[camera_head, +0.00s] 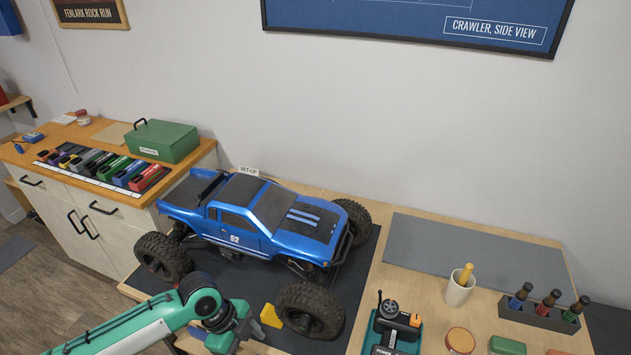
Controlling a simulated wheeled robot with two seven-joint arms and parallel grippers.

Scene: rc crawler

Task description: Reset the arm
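My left arm, green and white, comes in from the lower left. Its gripper (248,331) is at the front edge of the bench, just left of the truck's near front wheel. The finger opening is too small and turned away to tell. A yellow block (271,316) is right beside it, near the wheel; I cannot tell whether they touch. The blue crawler truck (262,218) stands on its wheels on a dark mat (360,297). My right arm and gripper are not in view.
A side cabinet at left holds a green box (163,141) and a row of coloured packs (105,167).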

